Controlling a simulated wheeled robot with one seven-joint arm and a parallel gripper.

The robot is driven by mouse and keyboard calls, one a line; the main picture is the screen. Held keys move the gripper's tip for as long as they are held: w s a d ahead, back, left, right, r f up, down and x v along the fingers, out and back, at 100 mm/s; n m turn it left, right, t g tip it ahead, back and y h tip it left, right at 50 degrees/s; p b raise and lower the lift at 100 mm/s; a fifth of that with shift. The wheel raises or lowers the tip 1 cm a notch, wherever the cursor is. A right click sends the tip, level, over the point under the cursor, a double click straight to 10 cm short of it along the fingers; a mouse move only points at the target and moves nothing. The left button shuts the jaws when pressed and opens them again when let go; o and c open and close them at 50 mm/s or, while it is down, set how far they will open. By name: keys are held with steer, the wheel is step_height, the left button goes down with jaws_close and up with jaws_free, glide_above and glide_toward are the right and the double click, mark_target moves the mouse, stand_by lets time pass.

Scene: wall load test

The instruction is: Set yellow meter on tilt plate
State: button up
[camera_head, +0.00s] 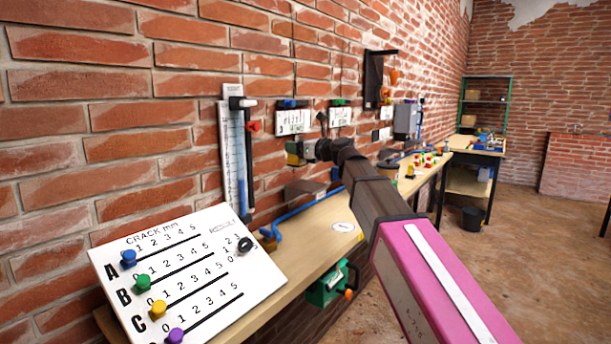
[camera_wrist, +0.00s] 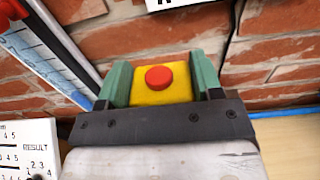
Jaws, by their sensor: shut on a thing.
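My gripper (camera_wrist: 160,85) is shut on the yellow meter (camera_wrist: 145,96), a yellow block with a round red button on top, between its two green fingers. In the head view my gripper (camera_head: 296,152) is small and partly hidden by my own wrist. It is close to the brick wall, above the bench, and the yellow meter (camera_head: 292,159) shows only as a small patch there. Below it, on the bench against the wall, is a grey plate-like block (camera_head: 304,190). I cannot tell for sure whether this is the tilt plate.
A white crack board (camera_head: 205,270) with coloured pegs stands at the front left. A ruled gauge (camera_head: 233,150) hangs on the wall left of my gripper. A blue bar (camera_head: 300,211) and a white disc (camera_head: 343,227) lie on the wooden bench (camera_head: 318,236). A green clamp (camera_head: 325,287) hangs at its front edge.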

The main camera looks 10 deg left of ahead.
steer(key=shift+w+d+f, duration=0.35)
steer(key=shift+w+f, duration=1.05)
steer(key=shift+f, duration=0.15)
steer(key=shift+w+d+f, duration=0.35)
steer(key=shift+w+f, duration=1.1)
steer(key=shift+f, duration=0.05)
steer(key=shift+w+d+f, duration=0.35)
steer(key=shift+w+f, duration=1.05)
steer(key=shift+f, duration=0.15)
steer(key=shift+f, duration=0.15)
steer(key=o, duration=1.1)
steer(key=shift+s+d, duration=0.1)
steer(key=shift+d, duration=0.1)
steer(key=v, duration=1.1)
steer(key=shift+s+d, duration=0.1)
steer(key=shift+d, duration=0.15)
